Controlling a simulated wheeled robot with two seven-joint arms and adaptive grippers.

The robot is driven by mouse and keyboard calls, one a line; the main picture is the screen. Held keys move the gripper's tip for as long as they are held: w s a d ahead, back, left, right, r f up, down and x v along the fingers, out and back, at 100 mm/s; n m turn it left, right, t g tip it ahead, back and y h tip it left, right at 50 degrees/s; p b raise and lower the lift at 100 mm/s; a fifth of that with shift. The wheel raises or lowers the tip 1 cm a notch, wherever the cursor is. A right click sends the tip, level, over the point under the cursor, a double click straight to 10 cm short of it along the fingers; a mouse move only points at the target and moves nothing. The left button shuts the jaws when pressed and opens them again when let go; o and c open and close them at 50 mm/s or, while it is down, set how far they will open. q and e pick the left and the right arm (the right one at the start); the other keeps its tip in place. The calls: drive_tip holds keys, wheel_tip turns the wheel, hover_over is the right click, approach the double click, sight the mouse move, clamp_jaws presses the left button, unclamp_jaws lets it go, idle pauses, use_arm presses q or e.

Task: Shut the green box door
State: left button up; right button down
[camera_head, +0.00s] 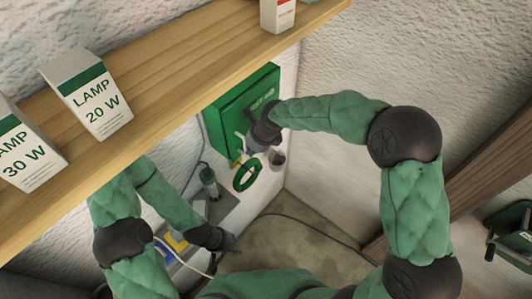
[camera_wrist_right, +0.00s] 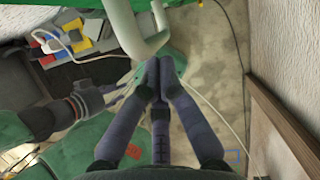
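The green box (camera_head: 225,112) hangs on the white wall below the wooden shelf in the head view. Its front carries pale lettering and looks nearly flat, but my right arm covers part of it, so I cannot tell whether a gap remains at the door. My right gripper (camera_head: 258,138) is at the box's lower right. In the right wrist view its fingers (camera_wrist_right: 159,72) are together at the tips, beside a thick pale curved bar (camera_wrist_right: 138,28); nothing shows between them. A green edge (camera_wrist_right: 50,5) crosses the top there.
A wooden shelf (camera_head: 180,55) with lamp cartons (camera_head: 88,92) juts across the upper left. A grey bottle-like item (camera_head: 209,182) stands on the bench. A wooden board (camera_head: 480,165) and green item (camera_head: 512,228) are at right.

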drive_tip(key=shift+w+a+m, duration=0.3)
drive_tip(key=shift+w+a, duration=0.05)
drive_tip(key=shift+a, duration=0.2)
drive_tip(key=v, duration=1.2)
drive_tip(key=shift+s+a, duration=0.15)
